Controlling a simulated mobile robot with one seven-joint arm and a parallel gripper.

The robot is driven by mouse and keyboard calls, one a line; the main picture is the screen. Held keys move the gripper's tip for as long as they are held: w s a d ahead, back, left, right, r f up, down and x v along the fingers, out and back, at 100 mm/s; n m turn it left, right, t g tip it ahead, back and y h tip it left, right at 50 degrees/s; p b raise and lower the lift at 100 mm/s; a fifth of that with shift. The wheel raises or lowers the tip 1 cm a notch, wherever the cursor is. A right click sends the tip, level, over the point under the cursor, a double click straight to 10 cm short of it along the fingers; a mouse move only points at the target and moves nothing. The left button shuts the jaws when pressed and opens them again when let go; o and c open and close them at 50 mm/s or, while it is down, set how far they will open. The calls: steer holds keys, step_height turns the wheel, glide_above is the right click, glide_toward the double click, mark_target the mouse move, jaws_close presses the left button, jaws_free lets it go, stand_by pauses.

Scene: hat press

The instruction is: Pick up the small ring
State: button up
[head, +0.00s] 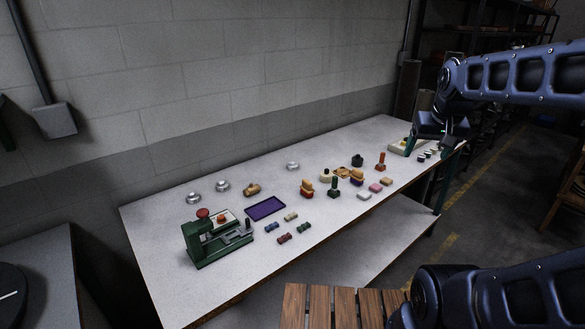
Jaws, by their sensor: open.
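I cannot pick out the small ring with certainty at this size. Three small round silvery pieces lie along the back of the white table (165,240): one at the left (193,198), one beside it (222,186), and one further right (292,166). Whether any is a ring is not clear. My gripper (428,148) is open at the table's far right end, fingers pointing down over a pale flat tray (398,149) and several small dark-and-white pieces (428,154). Part of the tray is hidden behind it. No object shows between the fingers.
A green press (205,250) with a red knob stands at the left front. A purple tray (265,208) lies right of it, with several small coloured pieces in front. A wall runs behind.

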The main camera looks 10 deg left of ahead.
steer(key=w+a+r+m, duration=0.1)
steer(key=w+a, duration=0.3)
steer(key=w, duration=0.8)
steer(key=w+a+r, duration=0.1)
steer(key=w+a, duration=0.4)
steer(key=w, duration=0.8)
steer(key=m+g, duration=0.1)
glide_above(292, 164)
steer(key=s, duration=0.3)
step_height(292, 164, down, 29)
steer(key=shift+h, duration=0.4)
steer(key=shift+x, duration=5.15)
steer(key=shift+s+a, duration=0.15)
steer(key=c, duration=1.1)
steer(key=shift+c, duration=0.2)
